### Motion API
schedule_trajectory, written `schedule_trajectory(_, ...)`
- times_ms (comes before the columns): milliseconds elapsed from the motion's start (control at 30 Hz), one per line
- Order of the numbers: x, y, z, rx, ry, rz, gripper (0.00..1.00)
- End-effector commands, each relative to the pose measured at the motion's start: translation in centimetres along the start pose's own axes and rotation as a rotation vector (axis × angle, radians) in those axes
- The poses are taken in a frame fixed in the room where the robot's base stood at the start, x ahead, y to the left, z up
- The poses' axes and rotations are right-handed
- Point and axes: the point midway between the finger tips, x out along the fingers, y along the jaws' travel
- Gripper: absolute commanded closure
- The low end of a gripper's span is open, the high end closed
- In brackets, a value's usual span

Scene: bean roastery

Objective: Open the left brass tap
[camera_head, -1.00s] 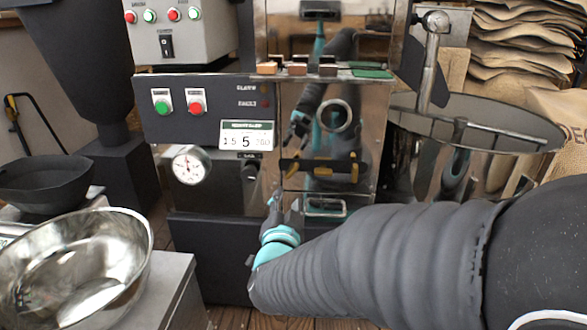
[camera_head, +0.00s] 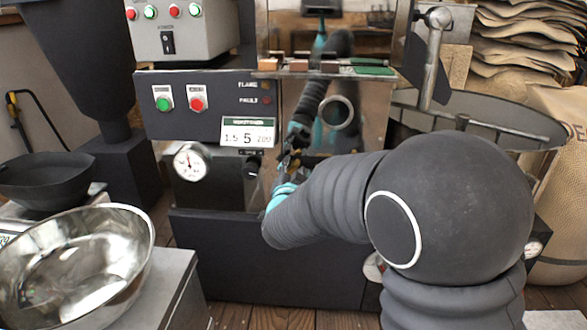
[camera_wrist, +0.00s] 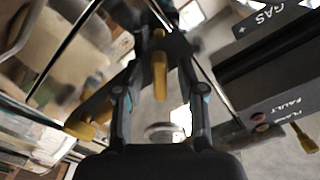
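My gripper (camera_head: 286,166) is up at the front of the roaster, below the shiny panel, and is partly hidden by my arm in the head view. In the wrist view my gripper (camera_wrist: 160,45) has its fingers apart. A yellow tap handle (camera_wrist: 160,75) shows between the fingers. I cannot tell whether they touch it. Another yellow handle (camera_wrist: 80,130) is at the lower left, and a third yellow piece (camera_wrist: 303,137) is at the right edge. Some may be reflections, and I cannot tell which is the left tap. My arm hides the taps in the head view.
The roaster's dark panel (camera_head: 190,118) has green and red buttons, with a gauge (camera_head: 191,161) below. A steel bowl (camera_head: 75,265) stands at the left. A round cooling tray (camera_head: 490,107) is at the right. The polished panel mirrors my arm.

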Motion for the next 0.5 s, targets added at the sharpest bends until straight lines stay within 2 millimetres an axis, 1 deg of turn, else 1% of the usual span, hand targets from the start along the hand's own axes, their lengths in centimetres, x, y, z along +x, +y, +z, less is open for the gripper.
schedule_trajectory(100,0.57,0.02,0.00,0.000,-0.001,0.000,0.60)
schedule_trajectory(367,0.70,0.01,-0.01,0.000,0.000,0.000,0.60)
schedule_trajectory(400,0.69,0.01,-0.01,0.000,0.000,0.000,0.63)
schedule_trajectory(467,0.69,0.01,-0.01,0.000,0.000,0.000,0.78)
schedule_trajectory(500,0.68,0.01,-0.01,0.000,0.000,0.000,0.88)
